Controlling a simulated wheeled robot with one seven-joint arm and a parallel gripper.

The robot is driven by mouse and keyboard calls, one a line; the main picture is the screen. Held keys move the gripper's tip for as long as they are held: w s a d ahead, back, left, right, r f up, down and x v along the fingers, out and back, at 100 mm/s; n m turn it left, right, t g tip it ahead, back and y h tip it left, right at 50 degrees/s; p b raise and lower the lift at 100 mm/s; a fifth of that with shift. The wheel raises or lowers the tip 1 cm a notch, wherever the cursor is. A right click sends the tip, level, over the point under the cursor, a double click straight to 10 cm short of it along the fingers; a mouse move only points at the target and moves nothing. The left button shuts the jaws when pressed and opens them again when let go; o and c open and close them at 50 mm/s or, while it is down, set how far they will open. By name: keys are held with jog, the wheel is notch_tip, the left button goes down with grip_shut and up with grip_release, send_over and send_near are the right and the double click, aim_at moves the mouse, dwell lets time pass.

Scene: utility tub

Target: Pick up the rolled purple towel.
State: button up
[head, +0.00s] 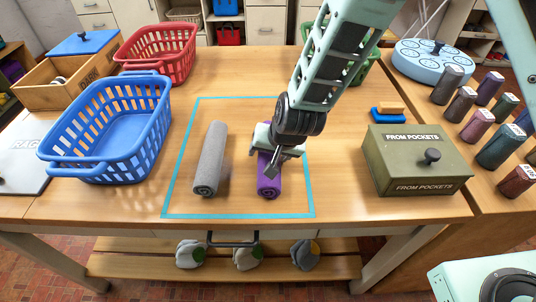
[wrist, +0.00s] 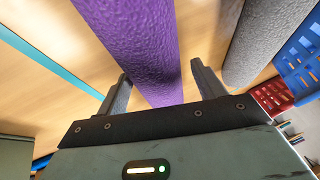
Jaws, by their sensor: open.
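The rolled purple towel (head: 268,182) lies on the wooden table inside a blue taped outline, partly hidden by my gripper in the head view. It also shows in the wrist view (wrist: 140,50), running between the two fingers. My gripper (head: 272,165) is over the towel's middle, with its fingers pointing down. In the wrist view my gripper (wrist: 160,88) is open, one finger on each side of the purple towel. I cannot tell whether the fingers touch it.
A rolled grey towel (head: 210,160) lies left of the purple one, with bare table between. A blue basket (head: 108,135) and red basket (head: 160,52) stand at left. An olive box (head: 415,165) and a blue sponge-like block (head: 388,116) are at right.

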jog(key=shift+w+f, duration=0.1)
jog(key=shift+f, duration=0.1)
jog(key=shift+r, duration=0.1)
jog(key=c, duration=0.9)
